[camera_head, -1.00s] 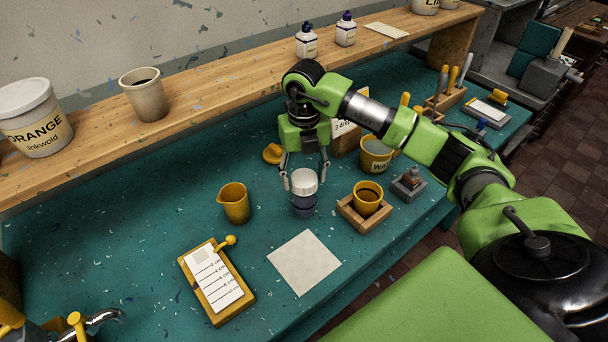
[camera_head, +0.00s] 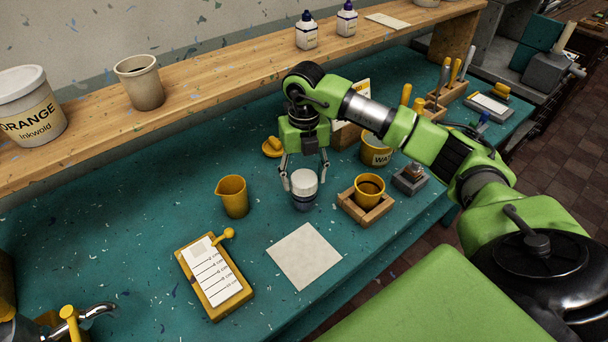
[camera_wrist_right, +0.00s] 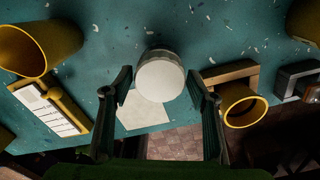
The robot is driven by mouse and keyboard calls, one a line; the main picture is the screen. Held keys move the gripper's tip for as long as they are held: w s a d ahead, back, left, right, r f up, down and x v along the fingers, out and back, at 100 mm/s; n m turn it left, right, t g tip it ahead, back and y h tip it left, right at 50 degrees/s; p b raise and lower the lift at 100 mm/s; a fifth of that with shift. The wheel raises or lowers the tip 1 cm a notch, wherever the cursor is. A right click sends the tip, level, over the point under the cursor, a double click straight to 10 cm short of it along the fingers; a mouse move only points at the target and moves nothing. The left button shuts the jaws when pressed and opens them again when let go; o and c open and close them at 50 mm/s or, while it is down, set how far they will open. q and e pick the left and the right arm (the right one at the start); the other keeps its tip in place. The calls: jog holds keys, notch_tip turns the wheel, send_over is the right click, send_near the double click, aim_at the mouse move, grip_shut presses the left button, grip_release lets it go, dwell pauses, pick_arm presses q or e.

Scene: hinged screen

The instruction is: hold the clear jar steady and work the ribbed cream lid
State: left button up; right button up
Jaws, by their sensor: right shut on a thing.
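The ribbed cream lid (camera_head: 304,180) sits on top of the small jar (camera_head: 303,204), which stands on the teal bench. The jar's lower part looks dark blue-grey. My right gripper (camera_head: 305,179) points down with one finger on each side of the lid and is shut on it. In the right wrist view the lid (camera_wrist_right: 160,80) shows as a pale round top between the two dark fingers (camera_wrist_right: 158,90); the exact contact points are hard to see. The jar is mostly hidden under the lid there. My left gripper is not in view.
A yellow jug (camera_head: 233,197) stands left of the jar, and a yellow cup (camera_head: 368,190) sits in a wooden holder (camera_head: 352,208) close on the right. A paper sheet (camera_head: 304,257) lies in front. A wooden shelf (camera_head: 215,75) runs behind.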

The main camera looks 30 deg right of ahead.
jog(key=shift+f, duration=0.2)
jog(key=o, duration=1.2)
jog(key=shift+r, duration=0.15)
notch_tip(320, 180, up, 12)
jog(key=shift+f, duration=0.15)
